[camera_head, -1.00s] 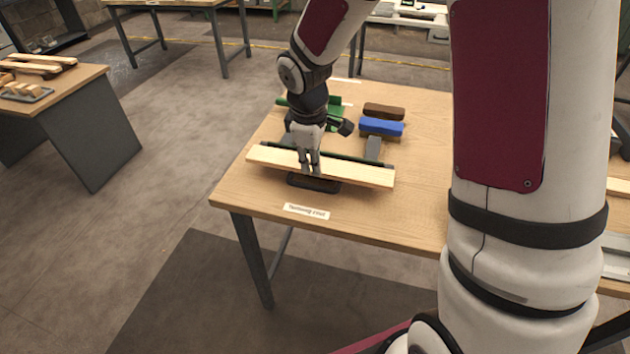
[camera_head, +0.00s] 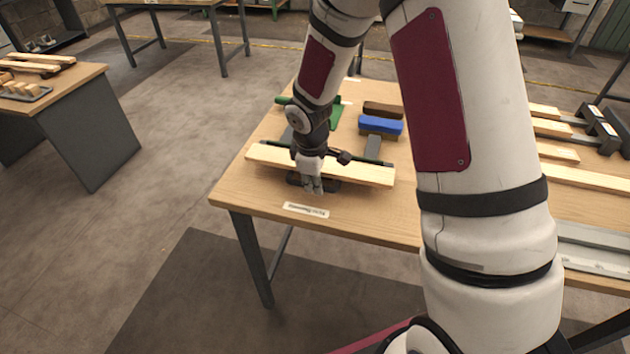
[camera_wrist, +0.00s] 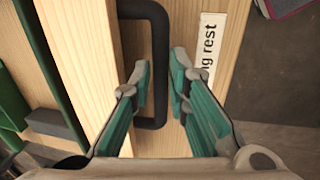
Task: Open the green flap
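Green parts, which I take to be the green flap (camera_head: 336,113), show behind the pale wooden board on the table; my arm hides much of them. A green strip (camera_wrist: 12,95) also shows at the left edge of the wrist view. My gripper (camera_head: 313,189) is low over the front of the board, at a black handle (camera_head: 328,186). In the wrist view my gripper (camera_wrist: 161,68) is open, with teal finger pads either side of the black handle (camera_wrist: 158,45). I cannot tell whether the pads touch it.
The pale board (camera_head: 360,173) lies across the table front (camera_head: 235,190). A white label (camera_head: 306,210) is at the table's edge. A blue block (camera_head: 381,125) and a brown block (camera_head: 384,109) lie behind, to the right. More wooden pieces lie at the far right.

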